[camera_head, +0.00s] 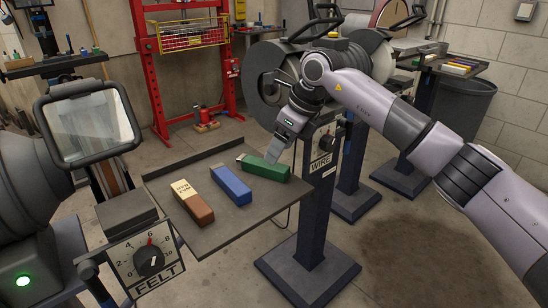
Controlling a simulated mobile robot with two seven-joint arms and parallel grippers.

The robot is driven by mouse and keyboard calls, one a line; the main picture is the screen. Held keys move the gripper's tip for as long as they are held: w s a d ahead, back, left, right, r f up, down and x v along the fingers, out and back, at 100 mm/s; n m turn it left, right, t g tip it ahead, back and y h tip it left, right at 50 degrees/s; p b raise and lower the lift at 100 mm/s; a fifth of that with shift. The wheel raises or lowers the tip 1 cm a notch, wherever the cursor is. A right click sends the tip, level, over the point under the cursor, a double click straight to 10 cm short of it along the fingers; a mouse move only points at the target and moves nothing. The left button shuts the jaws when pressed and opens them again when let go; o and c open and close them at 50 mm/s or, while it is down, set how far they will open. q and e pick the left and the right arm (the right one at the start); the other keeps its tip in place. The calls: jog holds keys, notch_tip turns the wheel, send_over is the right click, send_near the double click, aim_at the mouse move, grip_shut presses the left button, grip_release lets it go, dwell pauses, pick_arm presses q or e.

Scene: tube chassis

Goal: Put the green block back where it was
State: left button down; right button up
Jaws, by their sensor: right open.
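The green block (265,169) lies on the dark metal shelf (230,225), near its far right edge. My right gripper (278,153) is just above the green block, its fingers pointing down towards it. The gripper is open, and I cannot tell whether its fingers touch the block. A blue block (231,184) lies left of the green one. A tan and brown block (192,200) lies further left. My left gripper is not in view.
A bench machine marked WIRE stands on a pedestal (312,205) at the shelf's right. A machine marked FELT (147,262) stands at the left. A red press frame (150,70) is behind. The shelf's front part is bare.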

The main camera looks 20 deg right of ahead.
jog(key=v, duration=0.6)
jog(key=shift+r, duration=0.25)
jog(key=shift+s+d, duration=0.1)
